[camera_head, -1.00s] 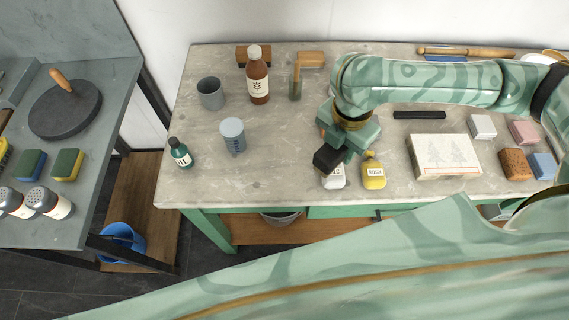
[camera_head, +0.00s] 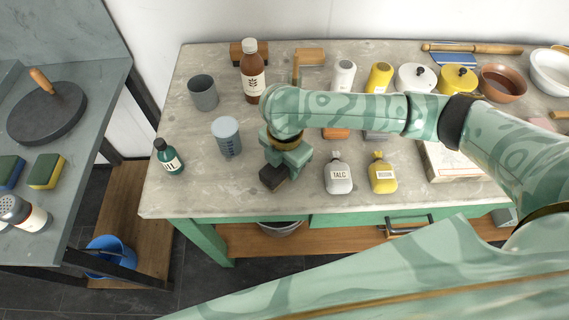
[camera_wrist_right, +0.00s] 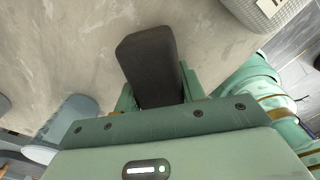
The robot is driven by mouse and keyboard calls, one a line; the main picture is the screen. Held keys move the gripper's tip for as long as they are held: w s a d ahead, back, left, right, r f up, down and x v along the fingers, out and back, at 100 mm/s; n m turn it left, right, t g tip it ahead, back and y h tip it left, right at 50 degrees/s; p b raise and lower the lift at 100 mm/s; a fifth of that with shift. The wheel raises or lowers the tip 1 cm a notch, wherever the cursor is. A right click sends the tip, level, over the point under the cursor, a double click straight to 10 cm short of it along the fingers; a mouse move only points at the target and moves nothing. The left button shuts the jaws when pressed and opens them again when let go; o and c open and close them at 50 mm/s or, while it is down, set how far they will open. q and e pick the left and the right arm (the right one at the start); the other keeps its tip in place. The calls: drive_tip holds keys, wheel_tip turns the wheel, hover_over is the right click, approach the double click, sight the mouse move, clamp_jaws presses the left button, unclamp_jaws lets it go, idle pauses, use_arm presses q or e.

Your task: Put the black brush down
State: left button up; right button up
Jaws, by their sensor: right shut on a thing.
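The black brush (camera_head: 273,179) is a dark block held in my right gripper (camera_head: 284,166), over the front part of the stone-topped table (camera_head: 200,185). In the right wrist view the brush (camera_wrist_right: 150,62) sticks out from between the fingers, with the tabletop behind it. My right gripper is shut on it. I cannot tell whether the brush touches the tabletop. My left gripper is not in view.
Bare tabletop lies between the oil bottle and the gripper, near the front edge.

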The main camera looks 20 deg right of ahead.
drive_tip(key=o, duration=0.9)
drive_tip(key=shift+o, duration=0.2)
drive_tip(key=shift+r, duration=0.1)
wheel_tip(320, 180, up, 12)
drive_tip(key=p, duration=0.5)
drive_tip(key=shift+p, duration=0.35)
drive_tip(key=shift+s, duration=0.1)
